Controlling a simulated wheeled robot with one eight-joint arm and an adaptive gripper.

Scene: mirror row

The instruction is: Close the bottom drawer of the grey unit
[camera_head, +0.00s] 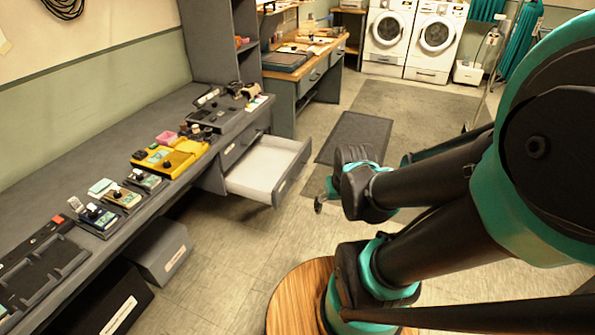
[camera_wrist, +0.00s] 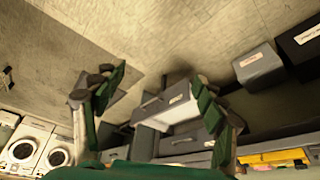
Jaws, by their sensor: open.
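The grey unit (camera_head: 229,156) stands under the bench on the left in the head view. Its bottom drawer (camera_head: 268,171) is pulled out, showing a white, empty inside. The drawer above it looks shut.
The bench holds a yellow device (camera_head: 170,156) and several small boxes. A grey bin (camera_head: 161,251) and a black box (camera_head: 112,305) stand beneath it. A dark mat (camera_head: 354,138) lies beyond the drawer; floor around is clear.

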